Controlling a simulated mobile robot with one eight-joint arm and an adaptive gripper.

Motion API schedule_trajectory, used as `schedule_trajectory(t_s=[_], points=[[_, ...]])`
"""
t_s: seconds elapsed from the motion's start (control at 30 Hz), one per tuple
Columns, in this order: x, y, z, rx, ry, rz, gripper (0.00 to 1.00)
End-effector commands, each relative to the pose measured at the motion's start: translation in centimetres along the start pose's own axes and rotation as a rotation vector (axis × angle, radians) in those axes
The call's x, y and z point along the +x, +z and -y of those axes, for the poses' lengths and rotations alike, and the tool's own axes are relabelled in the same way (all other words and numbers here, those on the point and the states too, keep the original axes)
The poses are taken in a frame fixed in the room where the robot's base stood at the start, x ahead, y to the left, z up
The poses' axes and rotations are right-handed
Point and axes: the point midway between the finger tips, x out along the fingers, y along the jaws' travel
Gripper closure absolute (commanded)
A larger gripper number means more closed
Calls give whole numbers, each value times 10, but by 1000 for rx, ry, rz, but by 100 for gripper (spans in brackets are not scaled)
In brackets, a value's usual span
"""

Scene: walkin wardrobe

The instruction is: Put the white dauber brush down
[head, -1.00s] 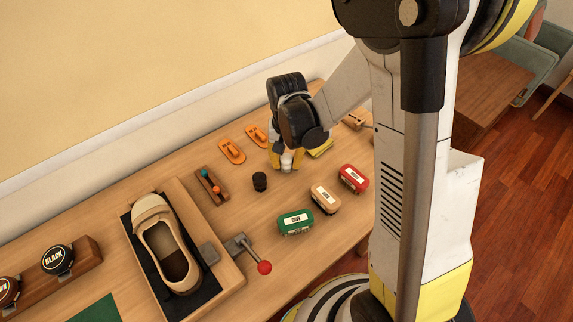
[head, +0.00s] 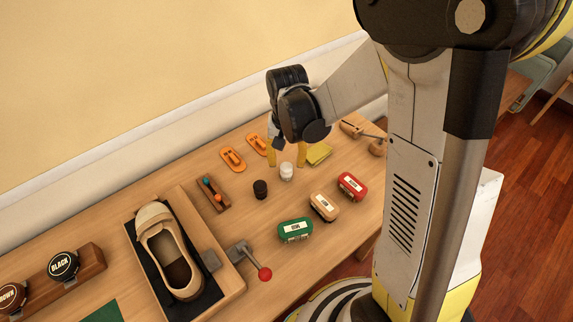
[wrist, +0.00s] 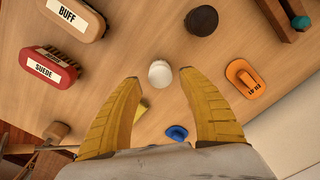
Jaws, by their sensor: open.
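The white dauber brush (head: 287,171) stands on the wooden table, just right of a black dauber (head: 260,189). In the wrist view its round white top (wrist: 160,74) shows between and beyond my fingertips, touching neither. My gripper (head: 286,160) is open, with its yellow fingers spread above the table. The open fingers also fill the lower part of the wrist view (wrist: 158,80).
Brushes in green (head: 295,230), tan (head: 324,206) and red (head: 351,186) stand in front. A shoe in a wooden tray (head: 133,243) is at left, beside a red-knobbed lever (head: 264,273).

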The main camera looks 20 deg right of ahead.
Motion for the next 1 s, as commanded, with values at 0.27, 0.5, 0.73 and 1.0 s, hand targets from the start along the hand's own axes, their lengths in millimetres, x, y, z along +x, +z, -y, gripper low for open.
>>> schedule_trajectory(t_s=[0.27, 0.5, 0.73, 1.0], points=[[-60, 0, 0, 0, 0, 0, 51], [-82, 4, -2, -13, -8, -20, 51], [-135, 31, -13, -112, -59, -164, 51], [-183, 78, -33, -259, -108, -394, 51]])
